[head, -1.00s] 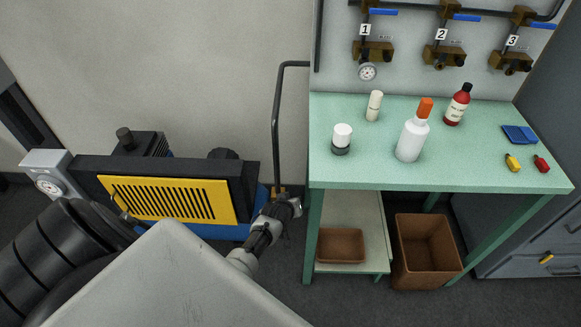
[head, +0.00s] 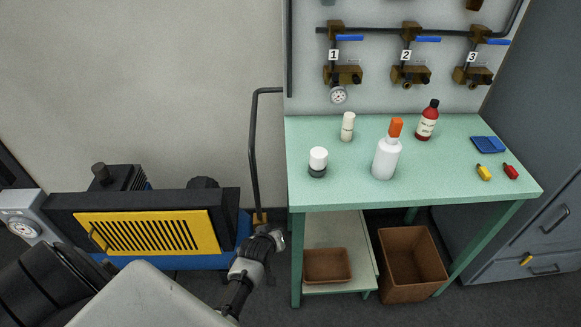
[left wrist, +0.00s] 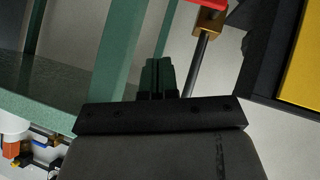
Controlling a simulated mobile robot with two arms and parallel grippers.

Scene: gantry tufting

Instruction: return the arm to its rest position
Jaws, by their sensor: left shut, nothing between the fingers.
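My left arm comes in from the bottom left of the head view. Its gripper (head: 274,238) is beside the left front leg of the green table (head: 330,196), below the tabletop and in front of the foot of a bent black pipe. In the left wrist view the two dark fingers (left wrist: 158,76) are together with nothing between them. A green table leg (left wrist: 120,50) shows just left of them in that view. My right gripper is in neither view.
A blue machine with a yellow grille (head: 150,232) stands left of the gripper. The black pipe (head: 254,150) rises behind it. Bottles, including a white one with an orange cap (head: 386,158), stand on the table. Brown bins (head: 412,265) sit under it.

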